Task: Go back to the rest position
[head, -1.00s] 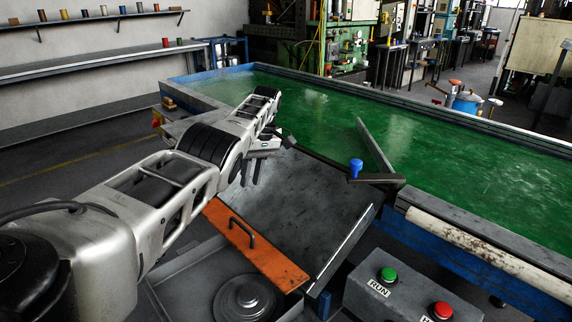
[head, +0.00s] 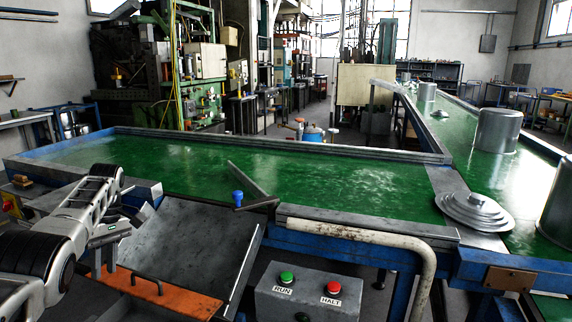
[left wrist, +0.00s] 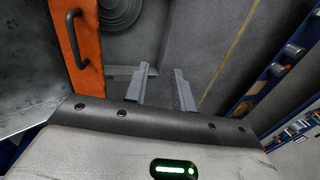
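My left arm comes in at the lower left of the head view. Its gripper (head: 103,259) is beside the left side of the grey sloping chute (head: 190,245), near the orange bar with a dark handle (head: 165,293). In the left wrist view the two fingers of this gripper (left wrist: 161,86) stand apart with nothing between them, and the orange bar (left wrist: 80,40) shows at the upper left. My right gripper is not in view.
A green conveyor (head: 330,185) runs behind the chute. A lever with a blue knob (head: 238,197) is at its edge. A box with RUN and HALT buttons (head: 308,296) stands in front.

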